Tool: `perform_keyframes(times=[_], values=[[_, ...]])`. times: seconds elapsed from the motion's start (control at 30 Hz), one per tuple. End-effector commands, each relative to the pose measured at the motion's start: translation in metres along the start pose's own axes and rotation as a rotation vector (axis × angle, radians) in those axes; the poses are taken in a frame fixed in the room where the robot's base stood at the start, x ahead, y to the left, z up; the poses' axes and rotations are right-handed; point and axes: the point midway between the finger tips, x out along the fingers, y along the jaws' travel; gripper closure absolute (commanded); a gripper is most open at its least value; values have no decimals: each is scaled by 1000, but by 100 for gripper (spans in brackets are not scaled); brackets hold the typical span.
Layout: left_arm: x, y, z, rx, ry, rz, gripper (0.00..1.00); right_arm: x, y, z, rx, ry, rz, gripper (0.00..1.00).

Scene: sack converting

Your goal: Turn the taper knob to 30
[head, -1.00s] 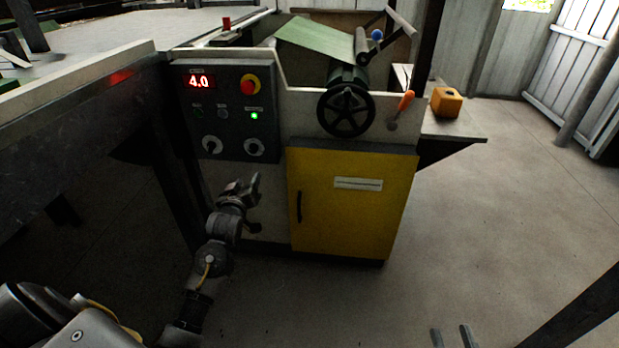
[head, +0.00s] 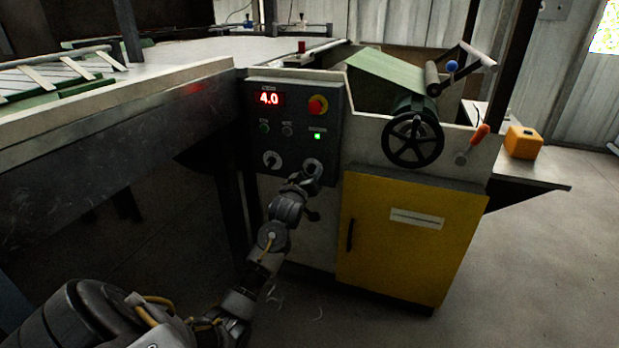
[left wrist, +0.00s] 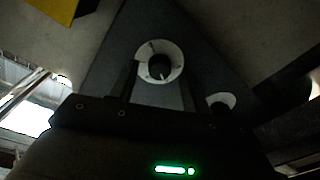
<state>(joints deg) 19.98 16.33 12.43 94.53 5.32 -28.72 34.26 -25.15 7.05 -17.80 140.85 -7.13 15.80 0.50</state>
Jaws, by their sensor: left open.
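The dark control panel (head: 285,130) on the machine has two round knobs with pale dials along its bottom. The left knob (head: 272,160) is clear of my arm. The right knob (head: 314,166) is partly hidden by my left gripper (head: 305,177). I cannot read which one is the taper knob. In the left wrist view, the right knob (left wrist: 160,66) lies ahead between my open fingers, and the left knob (left wrist: 222,101) is off to the side. Contact cannot be made out. A red display (head: 269,99) reads 4.0. My right gripper is out of view.
A red stop button (head: 318,104) and a lit green lamp (head: 317,136) sit above the knobs. A black handwheel (head: 413,140) and an orange-handled lever (head: 479,137) are to the right. A yellow door (head: 408,235) is below. The floor at right is clear.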

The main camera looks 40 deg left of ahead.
Motion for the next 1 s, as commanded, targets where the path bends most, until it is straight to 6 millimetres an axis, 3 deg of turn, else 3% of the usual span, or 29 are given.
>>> perform_keyframes(times=[0.43,0.77,1.0], values=[[11,0,0,0,0,0,53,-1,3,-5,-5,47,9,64],[10,0,0,0,0,0,96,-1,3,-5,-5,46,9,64],[10,1,-1,21,0,0,97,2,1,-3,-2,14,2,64]])
